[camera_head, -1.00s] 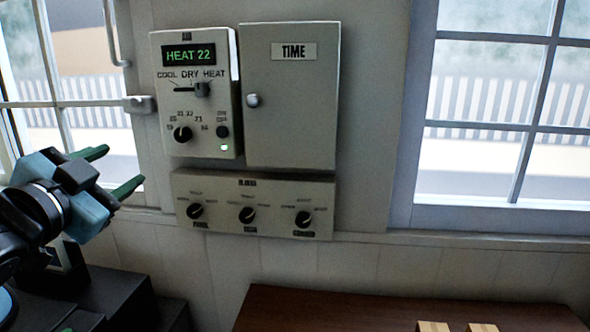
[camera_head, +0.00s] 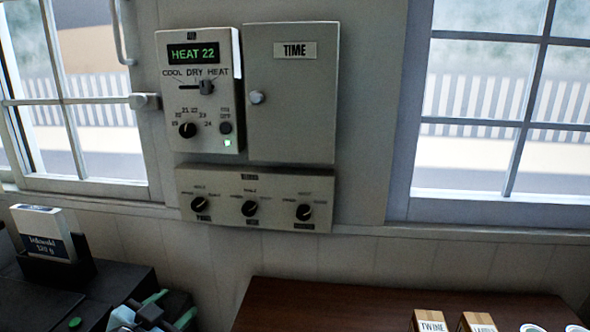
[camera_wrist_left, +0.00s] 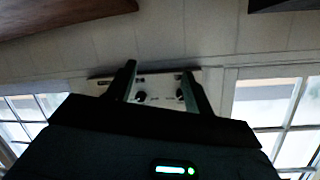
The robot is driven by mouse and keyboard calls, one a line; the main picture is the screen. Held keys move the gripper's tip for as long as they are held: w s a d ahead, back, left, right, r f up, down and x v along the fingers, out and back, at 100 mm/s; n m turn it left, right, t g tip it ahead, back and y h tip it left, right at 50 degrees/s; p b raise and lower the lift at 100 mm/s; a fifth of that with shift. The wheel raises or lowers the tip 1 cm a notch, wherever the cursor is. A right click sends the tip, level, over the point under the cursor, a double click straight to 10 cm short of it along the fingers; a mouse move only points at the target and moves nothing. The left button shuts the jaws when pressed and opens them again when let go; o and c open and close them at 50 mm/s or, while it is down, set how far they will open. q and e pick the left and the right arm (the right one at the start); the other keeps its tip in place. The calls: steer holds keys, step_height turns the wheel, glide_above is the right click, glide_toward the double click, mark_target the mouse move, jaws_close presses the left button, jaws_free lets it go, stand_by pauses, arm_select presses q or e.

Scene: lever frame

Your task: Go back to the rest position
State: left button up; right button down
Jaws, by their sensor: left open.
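My left gripper (camera_head: 168,312) is low at the left-bottom edge of the head view, open and empty, with its green-tipped fingers apart. It is below the wall panels and touches none of them. In the left wrist view its two dark fingers (camera_wrist_left: 158,90) stand apart with nothing between them. The air-conditioner panel (camera_head: 172,100) on the wall reads HEAT 22. My right gripper is not in view.
A closed TIME cabinet (camera_head: 290,110) and a three-knob panel (camera_head: 225,215) are on the wall. A dark holder (camera_head: 50,268) with a white box stands at left. A brown table (camera_head: 330,300) with boxes is at the lower right.

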arm_select(q)
steer(key=s+d+f+n+g, duration=0.1)
steer(key=s+f+n+g, duration=0.1)
steer(key=s+f, duration=1.1)
steer(key=s+d+f+n+g+y, duration=0.1)
steer(key=s+f+n+g, duration=0.1)
steer(key=s+f, duration=1.2)
step_height(320, 180, down, 5)
steer(key=shift+s+d+f+g, duration=0.15)
steer(key=shift+s+d+g, duration=0.05)
steer(key=shift+d+g, duration=0.1)
